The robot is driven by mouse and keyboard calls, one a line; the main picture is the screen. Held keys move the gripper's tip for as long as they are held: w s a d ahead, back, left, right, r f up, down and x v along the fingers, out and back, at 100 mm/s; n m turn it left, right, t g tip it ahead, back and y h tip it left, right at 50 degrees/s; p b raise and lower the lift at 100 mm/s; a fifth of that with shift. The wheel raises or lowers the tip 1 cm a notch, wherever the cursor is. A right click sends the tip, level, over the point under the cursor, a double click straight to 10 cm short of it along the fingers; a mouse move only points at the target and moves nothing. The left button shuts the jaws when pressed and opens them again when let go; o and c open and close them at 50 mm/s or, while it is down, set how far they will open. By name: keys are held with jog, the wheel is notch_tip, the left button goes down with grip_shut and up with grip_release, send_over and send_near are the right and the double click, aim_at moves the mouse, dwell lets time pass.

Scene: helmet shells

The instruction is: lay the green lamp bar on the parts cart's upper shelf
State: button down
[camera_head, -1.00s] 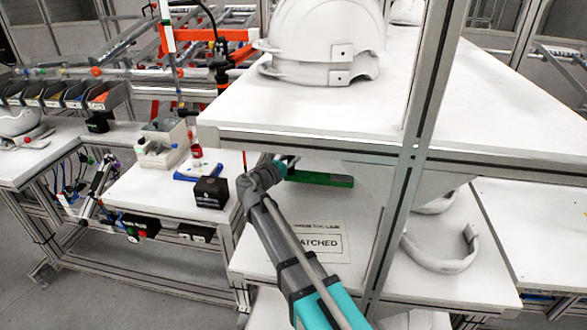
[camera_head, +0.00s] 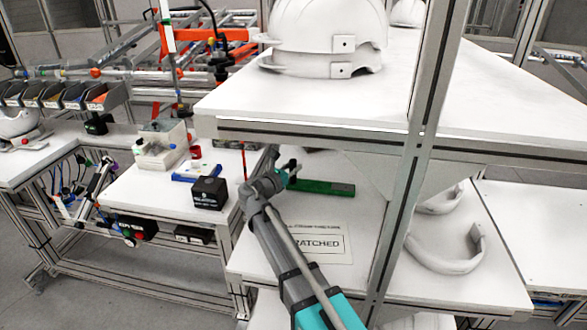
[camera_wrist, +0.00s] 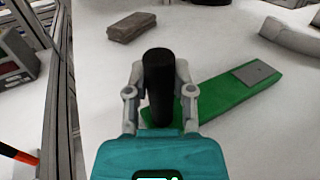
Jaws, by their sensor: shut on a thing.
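The green lamp bar (camera_head: 322,187) is a flat bar with a grey plate near its far end. It shows in the wrist view (camera_wrist: 225,92), running off to the right. My gripper (camera_head: 288,173) is at its left end. In the wrist view my gripper (camera_wrist: 158,95) has its fingers closed around a black upright cylinder (camera_wrist: 158,80) at the bar's near end. The bar is over a white shelf (camera_head: 290,262) beneath a higher white board (camera_head: 300,112). I cannot tell whether it touches that shelf.
A rack post (camera_head: 415,180) stands right of the bar. White helmet shells (camera_head: 328,35) sit on the higher board, and a curved white part (camera_head: 450,255) lies on the shelf. A brown-grey block (camera_wrist: 132,26) lies past the gripper. A labelled card (camera_head: 318,245) lies in front.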

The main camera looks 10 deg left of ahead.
jog(key=shift+f, duration=0.15)
jog(key=shift+c, duration=2.4)
grip_release()
jog(key=shift+r, duration=0.25)
jog(key=v, duration=1.2)
jog(key=shift+s, duration=0.15)
